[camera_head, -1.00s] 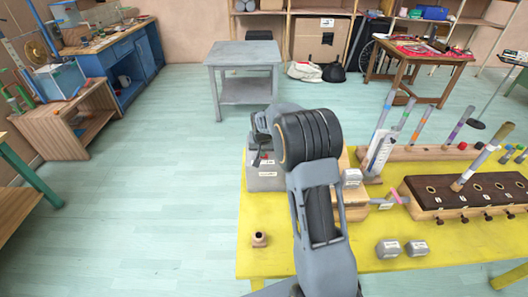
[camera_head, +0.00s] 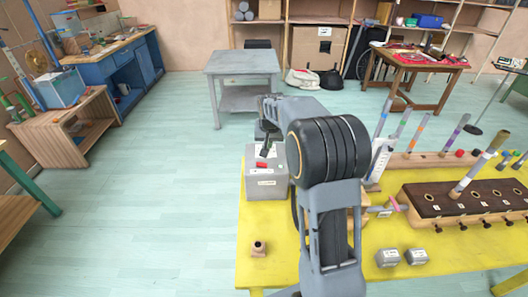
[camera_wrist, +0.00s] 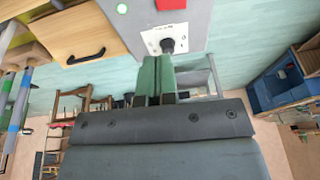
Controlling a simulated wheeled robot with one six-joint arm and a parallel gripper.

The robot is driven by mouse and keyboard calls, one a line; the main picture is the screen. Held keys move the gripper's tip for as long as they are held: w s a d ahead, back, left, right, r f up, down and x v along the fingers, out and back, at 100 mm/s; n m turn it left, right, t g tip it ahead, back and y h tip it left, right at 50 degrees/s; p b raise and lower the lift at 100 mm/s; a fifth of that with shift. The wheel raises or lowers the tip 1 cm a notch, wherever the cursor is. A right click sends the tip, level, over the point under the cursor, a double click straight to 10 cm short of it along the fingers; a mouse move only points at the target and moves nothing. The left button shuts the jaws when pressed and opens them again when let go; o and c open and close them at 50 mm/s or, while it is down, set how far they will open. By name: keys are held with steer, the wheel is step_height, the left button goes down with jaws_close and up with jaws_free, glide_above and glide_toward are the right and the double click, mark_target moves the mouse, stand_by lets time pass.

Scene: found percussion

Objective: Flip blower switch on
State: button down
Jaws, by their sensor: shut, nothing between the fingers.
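The grey blower box (camera_head: 266,188) stands at the back left corner of the yellow table, with a red part and labels on it. In the wrist view its switch is a dark lever (camera_wrist: 168,45) on a white plate (camera_wrist: 158,36), with a red patch (camera_wrist: 172,4) and a pale green spot (camera_wrist: 122,9) above. My gripper (camera_wrist: 157,60) is shut and empty, its green fingertips right beside the lever. Whether they touch it I cannot tell. In the head view my gripper (camera_head: 265,148) is over the box top, and the switch itself is hard to make out there.
A wooden box with a black handle (camera_wrist: 88,56) adjoins the blower box. The floor left of the table is clear.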

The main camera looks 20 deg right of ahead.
steer(key=shift+s+d+r, duration=0.15)
steer(key=shift+s+r, duration=0.15)
steer(key=shift+r, duration=0.45)
steer(key=shift+s+d+r, duration=0.15)
steer(key=shift+s+r, duration=0.15)
steer(key=shift+r, duration=0.4)
steer(key=s+a+n, duration=0.2)
steer(key=s+a, duration=0.2)
steer(key=s, duration=0.9)
steer(key=s+a+n+t, duration=0.1)
steer(key=s+a, duration=0.4)
steer(key=s, duration=0.8)
steer(key=shift+r+n+y, duration=0.4)
steer(key=shift+n, duration=0.1)
